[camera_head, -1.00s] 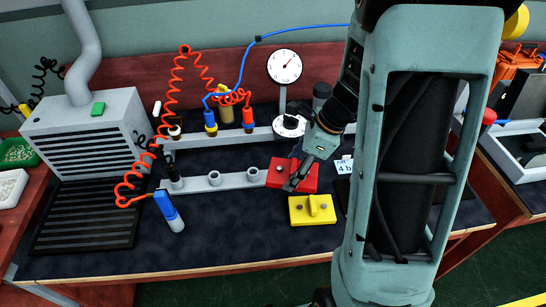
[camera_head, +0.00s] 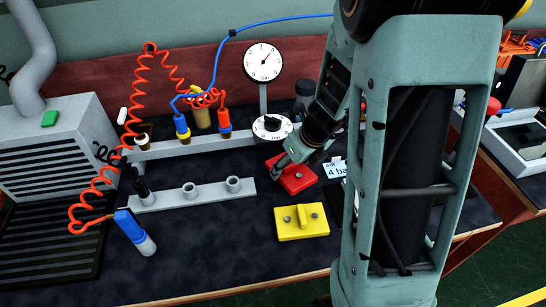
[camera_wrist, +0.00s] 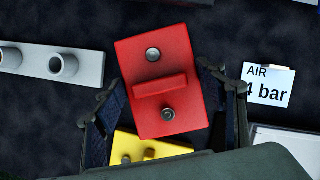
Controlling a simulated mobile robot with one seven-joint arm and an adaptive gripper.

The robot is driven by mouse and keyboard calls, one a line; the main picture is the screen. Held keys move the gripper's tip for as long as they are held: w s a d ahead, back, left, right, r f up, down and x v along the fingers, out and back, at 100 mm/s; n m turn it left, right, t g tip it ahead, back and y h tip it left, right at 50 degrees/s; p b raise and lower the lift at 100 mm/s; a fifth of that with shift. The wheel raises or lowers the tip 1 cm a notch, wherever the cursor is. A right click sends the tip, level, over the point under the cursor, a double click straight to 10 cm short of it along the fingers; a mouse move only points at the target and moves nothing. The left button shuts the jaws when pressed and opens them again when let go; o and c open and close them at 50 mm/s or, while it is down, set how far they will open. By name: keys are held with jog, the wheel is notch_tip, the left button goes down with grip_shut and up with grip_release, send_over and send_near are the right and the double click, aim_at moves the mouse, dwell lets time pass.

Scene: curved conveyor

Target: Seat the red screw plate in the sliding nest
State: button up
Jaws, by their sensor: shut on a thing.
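The red screw plate (camera_head: 298,180) has a raised rib and two round screw heads. In the head view it is just behind the yellow plate (camera_head: 301,231), at my gripper (camera_head: 283,161). In the wrist view the red plate (camera_wrist: 152,60) lies tilted between the fingers of my gripper (camera_wrist: 165,105), which are shut on it. Its lower part is close to the palm. Whether it is clear of the table is hard to tell. I cannot clearly identify the sliding nest; my arm hides part of the bench to the right.
A grey bar with cups (camera_head: 190,196) stands left of the red plate. A gauge (camera_head: 263,62) and dial are behind it. An "AIR 4 bar" card (camera_wrist: 268,86) lies to its right.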

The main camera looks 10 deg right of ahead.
jog(key=w, duration=0.1)
jog(key=w+f, duration=0.1)
jog(key=w+a, duration=0.1)
jog(key=shift+f, duration=0.3)
jog(key=w+f, duration=0.1)
jog(key=w+a+f+b, duration=0.1)
jog(key=shift+w+a+f, duration=0.1)
jog(key=shift+w, duration=0.2)
jog(key=shift+s, duration=0.1)
jog(key=o, duration=1.3)
jog(key=shift+f, duration=0.1)
